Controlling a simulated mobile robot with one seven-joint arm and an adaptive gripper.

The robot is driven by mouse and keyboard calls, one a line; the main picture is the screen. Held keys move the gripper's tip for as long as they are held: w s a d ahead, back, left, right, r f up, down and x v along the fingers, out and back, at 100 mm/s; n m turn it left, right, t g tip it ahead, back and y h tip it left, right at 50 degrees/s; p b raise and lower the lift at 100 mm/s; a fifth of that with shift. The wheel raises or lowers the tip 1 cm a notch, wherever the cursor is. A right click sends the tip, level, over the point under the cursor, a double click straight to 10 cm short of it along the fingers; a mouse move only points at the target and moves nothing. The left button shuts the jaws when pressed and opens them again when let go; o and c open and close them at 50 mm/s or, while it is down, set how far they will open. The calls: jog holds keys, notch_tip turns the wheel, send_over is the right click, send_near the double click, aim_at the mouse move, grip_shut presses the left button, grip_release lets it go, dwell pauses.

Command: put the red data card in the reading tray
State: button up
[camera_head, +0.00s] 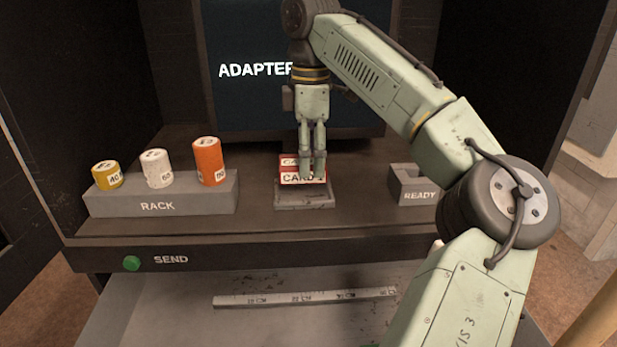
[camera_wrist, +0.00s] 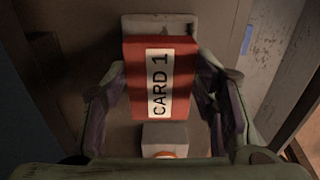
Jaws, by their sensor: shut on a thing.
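The red data card (camera_head: 288,170), a red block with white labels, is at the middle of the bench. It shows large in the wrist view (camera_wrist: 133,85), where its label reads CARD 1. My gripper (camera_head: 313,176) points down and is shut on the card, with a finger on each side of it (camera_wrist: 160,105). The card is right at a low grey holder (camera_head: 303,198); whether it rests in it or hangs just above, I cannot tell. A grey open-topped tray (camera_head: 419,197) marked READY stands to the right and looks empty. No tray is marked as reading.
A grey rack (camera_head: 160,205) on the left holds yellow (camera_head: 106,175), white (camera_head: 157,169) and orange (camera_head: 209,161) cylinders. A dark ADAPTER panel (camera_head: 245,100) stands behind. A green SEND button (camera_head: 132,263) and a ruler (camera_head: 305,298) are in front. Bench surface between holder and READY tray is clear.

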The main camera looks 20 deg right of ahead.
jog(key=shift+f, duration=2.15)
jog(key=o, duration=1.3)
jog(key=shift+f, duration=0.1)
notch_tip(320, 180, up, 12)
jog(key=shift+r+p, duration=0.1)
jog(key=shift+p, duration=0.4)
